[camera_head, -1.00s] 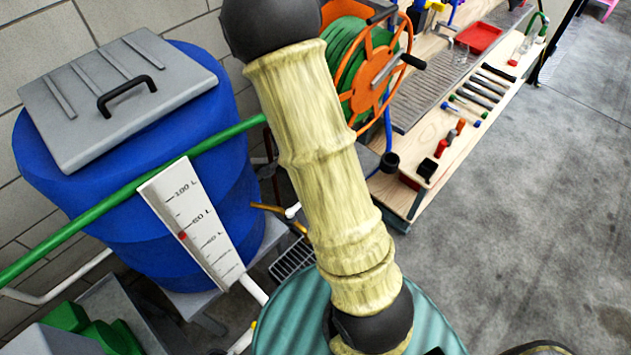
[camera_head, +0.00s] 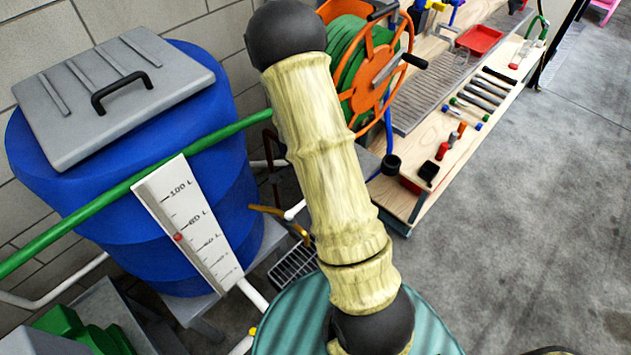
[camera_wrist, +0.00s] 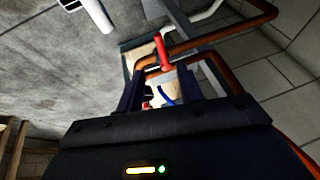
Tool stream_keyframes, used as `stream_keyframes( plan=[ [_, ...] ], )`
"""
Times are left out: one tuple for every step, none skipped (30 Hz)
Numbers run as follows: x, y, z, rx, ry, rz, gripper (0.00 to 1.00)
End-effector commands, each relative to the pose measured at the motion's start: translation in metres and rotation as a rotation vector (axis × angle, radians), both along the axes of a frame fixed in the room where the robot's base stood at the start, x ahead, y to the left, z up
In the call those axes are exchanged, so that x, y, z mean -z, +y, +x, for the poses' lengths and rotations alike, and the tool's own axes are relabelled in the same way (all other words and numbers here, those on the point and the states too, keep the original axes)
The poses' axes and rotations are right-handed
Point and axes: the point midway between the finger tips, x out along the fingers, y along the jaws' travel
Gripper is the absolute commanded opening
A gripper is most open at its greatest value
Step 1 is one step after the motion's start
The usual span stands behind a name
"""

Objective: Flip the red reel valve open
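A red valve lever (camera_wrist: 162,52) shows in the wrist view, upright in the picture, close to a copper-brown pipe. My gripper (camera_wrist: 161,86) is open, its two dark fingers apart, with the lever just beyond and between their tips. I cannot tell whether the fingers touch it. In the head view the hose reel (camera_head: 378,75) has an orange frame and green hose and stands behind my arm. The valve and my gripper are not visible there.
The copper-brown pipe (camera_wrist: 232,33) bends across the wrist view near my fingers. A blue barrel (camera_head: 195,200) with a grey lid stands at left. A wooden workbench (camera_head: 455,150) with tools is at right. The concrete floor (camera_head: 530,220) beyond it is clear.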

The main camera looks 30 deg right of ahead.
Motion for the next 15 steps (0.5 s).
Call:
stream_keyframes(
  plan=[
    [0.011,-0.003,0.003,0.001,0.002,0.001,0.37],
    [0.016,-0.005,0.004,0.001,0.002,0.001,0.37],
    [0.022,-0.007,0.006,0.002,0.002,0.001,0.37],
    [0.026,-0.009,0.008,0.002,0.002,0.001,0.37],
    [0.031,-0.01,0.009,0.002,0.002,0.002,0.37],
    [0.037,-0.012,0.011,0.001,0.002,0.002,0.37],
    [0.042,-0.014,0.013,0.002,0.002,0.001,0.37],
    [0.047,-0.015,0.014,0.002,0.001,0.001,0.37],
    [0.053,-0.017,0.016,0.001,0.002,0.002,0.37],
    [0.057,-0.019,0.018,0.002,0.002,0.002,0.37],
    [0.062,-0.02,0.02,0.002,0.002,0.002,0.37],
    [0.068,-0.022,0.021,0.001,0.002,0.001,0.37],
    [0.072,-0.024,0.023,0.001,0.001,0.001,0.37],
    [0.076,-0.025,0.025,0.001,0.001,0.001,0.37],
    [0.08,-0.026,0.026,0.001,0.0,0.001,0.37]
  ],
)
